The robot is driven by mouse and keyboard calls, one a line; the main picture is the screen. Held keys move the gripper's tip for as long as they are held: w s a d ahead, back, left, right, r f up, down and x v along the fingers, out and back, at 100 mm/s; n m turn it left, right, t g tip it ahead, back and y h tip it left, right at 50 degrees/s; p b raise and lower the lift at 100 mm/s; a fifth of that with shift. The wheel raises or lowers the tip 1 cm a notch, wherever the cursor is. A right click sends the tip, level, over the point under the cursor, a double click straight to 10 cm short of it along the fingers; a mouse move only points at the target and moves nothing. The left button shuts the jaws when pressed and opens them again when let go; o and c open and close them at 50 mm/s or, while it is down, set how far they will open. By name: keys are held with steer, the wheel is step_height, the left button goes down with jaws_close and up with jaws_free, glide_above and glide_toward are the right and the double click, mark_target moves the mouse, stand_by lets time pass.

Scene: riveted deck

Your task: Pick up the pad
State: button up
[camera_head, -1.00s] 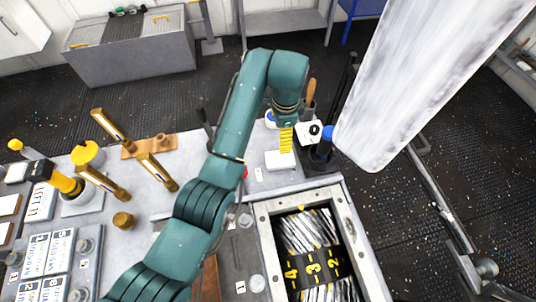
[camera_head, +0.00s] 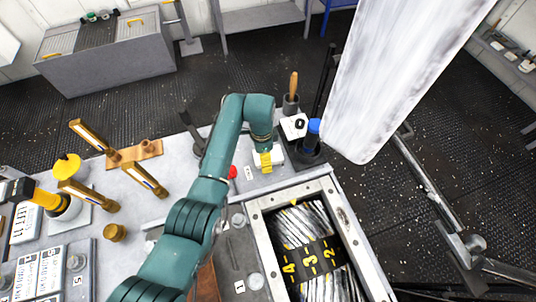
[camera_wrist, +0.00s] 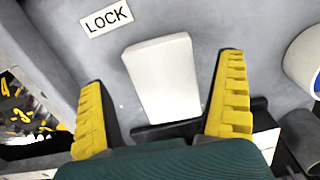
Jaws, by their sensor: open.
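The pad looks to be a white, slightly tapered block (camera_wrist: 163,80), lying on the grey bench in the wrist view. A dark strip lies at its lower end. My gripper (camera_wrist: 162,72) is open, its two yellow fingers to the left and right of the block, with a gap on each side. In the head view my gripper (camera_head: 265,163) points down over the bench's back part. It hides most of the white block (camera_head: 278,156) there. I cannot tell the exact height of the fingertips above the bench.
A "LOCK" label (camera_wrist: 106,19) lies beside the block. A blue-capped bottle (camera_head: 313,132), a white block marked 0 (camera_head: 293,126) and a wooden-handled tool (camera_head: 293,88) stand close behind and right. A framed recess (camera_head: 308,245) is in front. Brass posts (camera_head: 145,178) stand left.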

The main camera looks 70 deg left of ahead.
steer(key=shift+w+a+f, duration=0.1)
steer(key=shift+f, duration=0.7)
steer(key=c, duration=1.1)
step_height(320, 180, up, 10)
steer(key=shift+r+b, duration=0.1)
steer(key=shift+b, duration=0.2)
steer(key=shift+c, duration=0.2)
